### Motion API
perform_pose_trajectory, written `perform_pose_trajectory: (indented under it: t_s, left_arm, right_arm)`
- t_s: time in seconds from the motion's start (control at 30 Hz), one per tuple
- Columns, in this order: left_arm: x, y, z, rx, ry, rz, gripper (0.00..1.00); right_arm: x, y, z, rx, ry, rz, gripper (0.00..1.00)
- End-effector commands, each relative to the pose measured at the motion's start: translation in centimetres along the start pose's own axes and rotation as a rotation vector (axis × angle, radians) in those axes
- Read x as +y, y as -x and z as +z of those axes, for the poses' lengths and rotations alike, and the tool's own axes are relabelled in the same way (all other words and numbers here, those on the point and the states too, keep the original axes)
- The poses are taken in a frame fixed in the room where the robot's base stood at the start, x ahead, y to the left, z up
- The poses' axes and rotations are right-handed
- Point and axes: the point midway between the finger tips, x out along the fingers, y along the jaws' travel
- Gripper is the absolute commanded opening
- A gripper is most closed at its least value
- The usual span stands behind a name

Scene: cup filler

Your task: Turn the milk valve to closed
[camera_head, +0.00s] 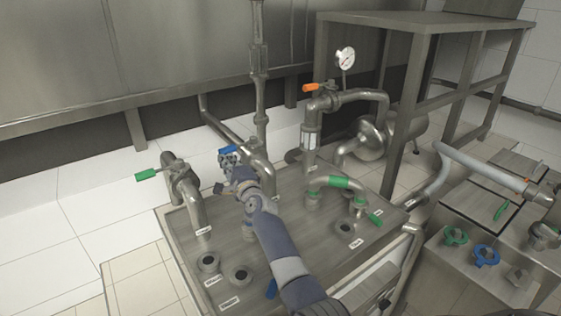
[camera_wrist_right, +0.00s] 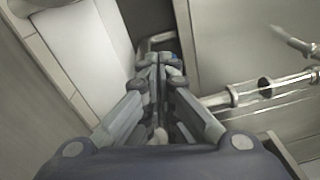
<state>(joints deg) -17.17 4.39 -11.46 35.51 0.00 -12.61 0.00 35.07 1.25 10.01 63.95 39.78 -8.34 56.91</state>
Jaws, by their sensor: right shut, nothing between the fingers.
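My right gripper (camera_head: 229,160) is shut and empty beside the blue valve handle (camera_head: 230,149) on a pipe at the back of the metal panel (camera_head: 300,245). In the right wrist view its fingers (camera_wrist_right: 157,62) are together, with a small bit of blue just past the tips. I cannot tell whether they touch the handle. A green valve handle (camera_head: 146,174) sticks out left from the left pipe. Another green handle (camera_head: 375,218) is at the panel's right. The pipe labels are too small to read, so I cannot tell which valve is milk. My left gripper is not in view.
An orange-handled valve (camera_head: 309,88) and a gauge (camera_head: 345,59) stand behind the panel. A pump (camera_head: 372,140) is near the metal frame (camera_head: 397,120). Blue and green hand wheels sit on a right-hand bench. Upright pipes crowd the space around my right gripper.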

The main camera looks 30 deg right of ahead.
Motion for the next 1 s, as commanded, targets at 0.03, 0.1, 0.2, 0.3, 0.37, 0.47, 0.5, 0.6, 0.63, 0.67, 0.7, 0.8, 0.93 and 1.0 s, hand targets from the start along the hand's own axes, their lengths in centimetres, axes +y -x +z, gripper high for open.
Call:
perform_pose_trajectory:
  t_s: [0.03, 0.1, 0.2, 0.3, 0.37, 0.47, 0.5, 0.6, 0.63, 0.67, 0.7, 0.8, 0.93, 1.0]
  left_arm:
    - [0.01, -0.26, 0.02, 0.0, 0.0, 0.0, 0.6]
    - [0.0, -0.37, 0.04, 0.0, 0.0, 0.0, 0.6]
    - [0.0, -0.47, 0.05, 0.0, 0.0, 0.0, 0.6]
    - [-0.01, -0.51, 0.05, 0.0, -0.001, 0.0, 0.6]
    - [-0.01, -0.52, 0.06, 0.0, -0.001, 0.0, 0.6]
    - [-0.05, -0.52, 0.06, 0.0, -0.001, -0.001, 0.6]
    - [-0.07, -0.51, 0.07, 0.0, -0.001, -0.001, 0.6]
    - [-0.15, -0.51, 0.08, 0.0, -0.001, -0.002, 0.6]
    - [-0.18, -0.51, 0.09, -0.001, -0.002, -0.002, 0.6]
    - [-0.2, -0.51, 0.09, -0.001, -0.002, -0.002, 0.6]
    - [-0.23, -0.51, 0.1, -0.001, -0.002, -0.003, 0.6]
    - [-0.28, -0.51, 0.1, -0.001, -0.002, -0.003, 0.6]
    - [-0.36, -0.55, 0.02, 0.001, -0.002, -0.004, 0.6]
    - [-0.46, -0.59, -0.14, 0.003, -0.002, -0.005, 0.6]
  right_arm:
    - [0.19, -0.26, 0.18, -0.001, -0.001, 0.001, 0.0]
    - [0.17, -0.52, 0.31, -0.001, -0.002, 0.001, 0.0]
    - [0.16, -0.77, 0.43, -0.001, -0.002, 0.001, 0.0]
    - [0.21, -0.9, 0.48, -0.001, -0.002, 0.001, 0.0]
    - [0.21, -0.94, 0.5, -0.001, -0.002, 0.002, 0.0]
    - [0.19, -0.96, 0.51, -0.001, -0.001, 0.002, 0.0]
    - [0.18, -0.96, 0.51, -0.001, -0.001, 0.001, 0.0]
    - [0.17, -0.96, 0.51, -0.001, -0.001, 0.001, 0.0]
    - [0.17, -0.96, 0.51, -0.001, -0.001, 0.001, 0.0]
    - [0.17, -0.96, 0.51, -0.001, -0.001, 0.001, 0.0]
    - [0.17, -0.96, 0.51, -0.001, -0.001, 0.001, 0.0]
    - [0.18, -0.95, 0.51, -0.001, -0.001, 0.001, 0.0]
    - [0.39, -0.85, 0.62, -0.001, -0.001, 0.002, 0.0]
    - [0.59, -0.75, 0.75, -0.002, -0.001, 0.002, 0.0]
